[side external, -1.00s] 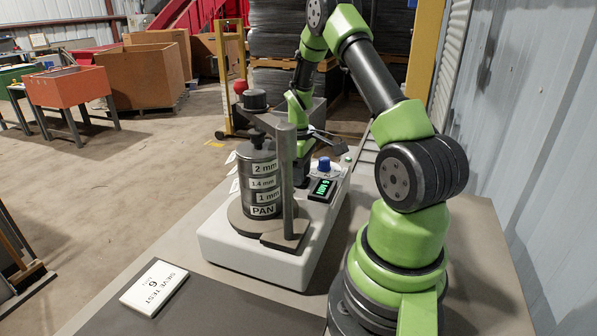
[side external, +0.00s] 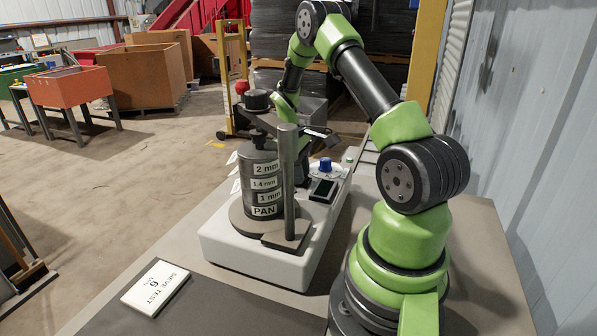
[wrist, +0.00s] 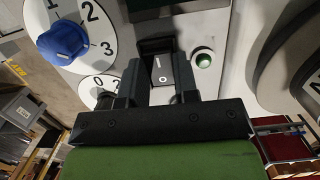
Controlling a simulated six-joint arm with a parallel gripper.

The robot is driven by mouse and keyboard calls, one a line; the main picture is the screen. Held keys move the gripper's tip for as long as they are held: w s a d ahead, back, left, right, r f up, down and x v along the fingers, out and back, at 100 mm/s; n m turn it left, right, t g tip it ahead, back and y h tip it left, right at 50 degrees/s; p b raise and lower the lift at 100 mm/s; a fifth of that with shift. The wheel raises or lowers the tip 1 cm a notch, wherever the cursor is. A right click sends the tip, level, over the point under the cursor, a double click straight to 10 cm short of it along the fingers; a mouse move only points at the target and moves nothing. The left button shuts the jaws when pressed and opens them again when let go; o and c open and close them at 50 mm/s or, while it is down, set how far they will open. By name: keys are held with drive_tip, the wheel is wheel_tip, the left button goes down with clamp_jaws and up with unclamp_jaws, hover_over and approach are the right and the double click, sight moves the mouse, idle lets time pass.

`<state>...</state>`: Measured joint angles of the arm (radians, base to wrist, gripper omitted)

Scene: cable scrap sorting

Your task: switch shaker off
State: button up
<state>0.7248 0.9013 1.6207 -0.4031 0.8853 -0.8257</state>
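The shaker (side external: 225,240) is a white base carrying a sieve stack (side external: 262,195) labelled 2 mm, 1.4 mm, 1 mm and PAN. Its display (side external: 323,189) is dark. The rocker switch (wrist: 161,69), marked I and O, shows in the wrist view between my fingers; I cannot tell for sure which side is pressed. My gripper (wrist: 160,85) is open, with a clear gap between the fingers and nothing held. In the side view my gripper (side external: 320,135) is above the rear of the control panel, and the switch is not made out there.
A blue knob (wrist: 63,40) on a numbered dial and a small green button or lamp (wrist: 204,59) flank the switch. A post (side external: 289,185) stands beside the sieves. A SIEVE TEST card (side external: 156,287) lies in front of the shaker.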

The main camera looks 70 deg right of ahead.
drive_tip(key=shift+o, duration=0.6)
wheel_tip(320, 180, up, 10)
drive_tip(key=w, duration=0.1)
drive_tip(key=shift+w, duration=0.4)
drive_tip(key=shift+f, duration=0.15)
